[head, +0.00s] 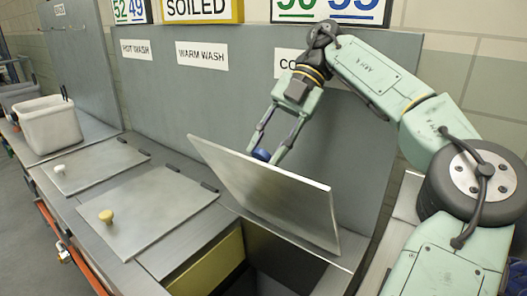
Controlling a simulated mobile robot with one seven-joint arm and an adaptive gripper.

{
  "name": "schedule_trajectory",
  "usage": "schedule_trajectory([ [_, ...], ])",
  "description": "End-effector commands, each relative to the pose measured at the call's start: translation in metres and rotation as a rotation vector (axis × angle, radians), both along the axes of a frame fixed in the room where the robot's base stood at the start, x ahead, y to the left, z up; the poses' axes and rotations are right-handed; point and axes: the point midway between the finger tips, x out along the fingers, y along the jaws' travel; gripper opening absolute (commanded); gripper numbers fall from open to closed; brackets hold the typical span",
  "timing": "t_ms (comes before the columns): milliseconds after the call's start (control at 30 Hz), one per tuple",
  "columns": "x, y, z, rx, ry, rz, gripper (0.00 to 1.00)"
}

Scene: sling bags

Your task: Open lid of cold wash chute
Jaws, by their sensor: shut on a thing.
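The cold wash chute lid (270,188) is a grey metal panel. It is tilted up steeply, with a dark opening (262,255) showing beneath and in front of it. A blue knob (261,154) sits on the lid's far side. My gripper (267,152) reaches down behind the lid with its two fingers on either side of the blue knob, shut on it. The cold wash label (288,62) on the back panel is mostly hidden by my arm. Part of the knob is hidden by the lid's edge and my fingers.
Two flat, closed lids lie to the left: the warm wash lid (150,207) with a yellow knob and the hot wash lid (95,163) with a white knob. A white bin (48,126) stands at the far left. The upright back panel (230,105) is close behind my gripper.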

Motion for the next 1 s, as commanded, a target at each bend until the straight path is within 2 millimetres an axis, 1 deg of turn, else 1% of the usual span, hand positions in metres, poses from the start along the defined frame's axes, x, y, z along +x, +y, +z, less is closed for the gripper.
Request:
schedule_trajectory([
  [333,0.0007,-0.0007,-0.0001,0.000,0.000,-0.002,0.00],
  [367,0.0007,-0.0007,-0.0001,-0.001,0.001,-0.003,0.33],
  [600,0.0004,-0.0006,-0.0001,0.000,0.001,-0.002,0.49],
  [633,0.0004,-0.0005,-0.0002,0.000,0.001,-0.001,0.50],
  [1000,0.0003,-0.0004,-0.0002,0.000,0.001,0.000,0.50],
])
